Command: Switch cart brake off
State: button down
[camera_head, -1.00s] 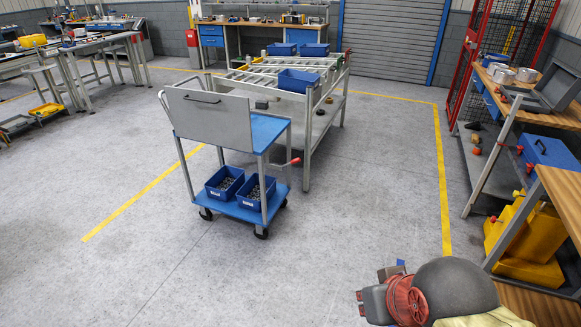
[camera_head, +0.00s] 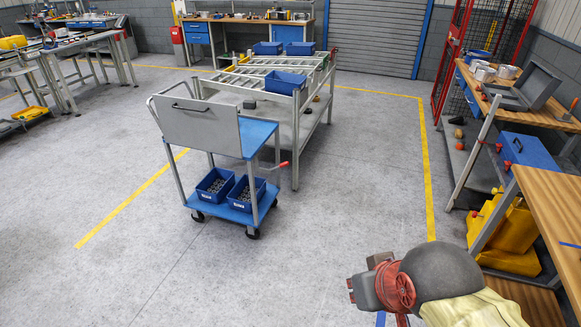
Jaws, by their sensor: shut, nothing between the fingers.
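The cart (camera_head: 262,135) stands on the grey floor left of the picture's middle. It has a grey back panel with a dark handle, blue upper and lower shelves, and dark castors. A lever with a red grip (camera_head: 283,164) sticks out from its right side, tilted slightly upward. I take this lever to be the brake; its exact setting cannot be read from here. Two blue bins of metal parts, one (camera_head: 208,197) on the left and one (camera_head: 239,204) on the right, sit on the lower shelf.
A roller-top table (camera_head: 296,150) stands just behind the cart. A wooden workbench (camera_head: 550,215) and shelving line the right side. The floor before the cart is clear.

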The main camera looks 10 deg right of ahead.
aim_at(284, 165)
jog(key=i+l, duration=0.4)
jog(key=i+l+u, duration=0.1)
jog(key=i+l, duration=0.7)
jog(key=l, duration=0.15)
jog(key=i+l+u, duration=0.15)
jog(key=i+l, duration=0.65)
jog(key=l, duration=0.25)
jog(key=i+l+u, duration=0.1)
jog(key=i+l, duration=0.25)
jog(key=l, duration=0.15)
